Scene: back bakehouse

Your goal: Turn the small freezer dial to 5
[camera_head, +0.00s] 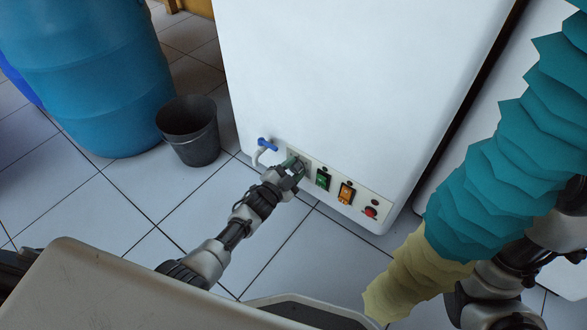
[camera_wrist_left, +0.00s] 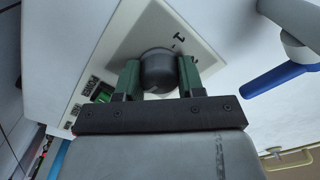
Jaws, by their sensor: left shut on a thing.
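The small freezer (camera_head: 350,70) is a white cabinet with a pale control panel (camera_head: 318,168) low on its front. The dial (camera_wrist_left: 158,68) is a dark round knob on that panel in the left wrist view. My left gripper (camera_head: 295,165) is at the panel's left end; its green fingers (camera_wrist_left: 158,78) are shut on the dial, one on each side. In the head view the gripper covers the dial. Small printed marks show beside the knob in the wrist view, but I cannot read the setting. My right gripper is not in view.
A blue-handled tap (camera_head: 267,144) is close to the left gripper. A dark bucket (camera_head: 190,131) and blue barrel (camera_head: 95,70) stand left. A teal, pleated shape (camera_head: 510,165) blocks the right.

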